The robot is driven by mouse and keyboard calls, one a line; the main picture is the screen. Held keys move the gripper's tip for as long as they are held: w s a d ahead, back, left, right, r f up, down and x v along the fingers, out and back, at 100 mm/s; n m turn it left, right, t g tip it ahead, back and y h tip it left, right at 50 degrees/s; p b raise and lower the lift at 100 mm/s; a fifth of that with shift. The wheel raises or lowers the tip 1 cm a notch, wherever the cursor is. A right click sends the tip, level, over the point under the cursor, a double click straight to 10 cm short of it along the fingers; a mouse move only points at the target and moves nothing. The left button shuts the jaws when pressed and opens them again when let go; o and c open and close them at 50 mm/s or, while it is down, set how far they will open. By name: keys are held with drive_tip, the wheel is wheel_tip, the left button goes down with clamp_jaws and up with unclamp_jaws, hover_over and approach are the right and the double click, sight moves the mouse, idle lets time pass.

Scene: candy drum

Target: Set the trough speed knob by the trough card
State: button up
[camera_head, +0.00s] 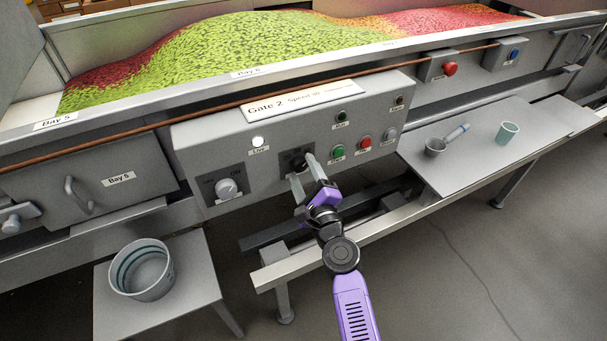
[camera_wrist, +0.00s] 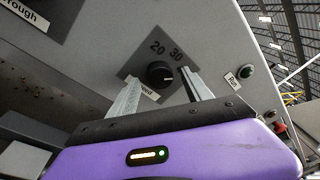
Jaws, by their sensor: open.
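The trough card (camera_head: 300,98) is a white strip on top of the control panel; it reads "Gate 2" and, in small print, what looks like "Speed 30". The speed knob (camera_wrist: 160,74) is black on a dark square plate marked 20 and 30, with a partly hidden "Speed" label below. A pale mark on the knob points to the right in the wrist view. My gripper (camera_wrist: 161,78) is open, its two fingers on either side of the knob; contact cannot be told. In the head view my gripper (camera_head: 301,170) is at the panel and largely covers the knob.
The panel (camera_head: 236,142) also has a white knob (camera_head: 227,188) to the left, a lit white lamp (camera_head: 257,142), and green (camera_head: 337,151) and red (camera_head: 365,141) buttons to the right. A bucket (camera_head: 142,285) stands at lower left. A rail runs below the panel.

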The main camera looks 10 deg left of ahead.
drive_tip(key=shift+w+a, duration=0.1)
drive_tip(key=shift+w, duration=0.05)
drive_tip(key=shift+c, duration=0.5)
clamp_jaws()
drive_tip(key=shift+f+b, duration=0.1)
drive_tip(key=shift+b, duration=0.2)
drive_tip(key=n+b, duration=0.3)
drive_tip(key=shift+f+n+y+b, duration=0.2)
drive_tip(key=shift+n+y+b, duration=0.1)
drive_tip(key=shift+n+b, duration=0.1)
drive_tip(key=n+b, duration=0.3)
drive_tip(key=shift+n+t+y+b, duration=0.3)
drive_tip(key=shift+n+b, duration=0.05)
drive_tip(key=shift+n, duration=0.05)
drive_tip(key=shift+r+n+b, duration=0.15)
drive_tip(key=shift+n+b, duration=0.45)
drive_tip(key=shift+n, duration=0.1)
drive_tip(key=shift+r+n, duration=0.1)
drive_tip(key=shift+n, duration=0.2)
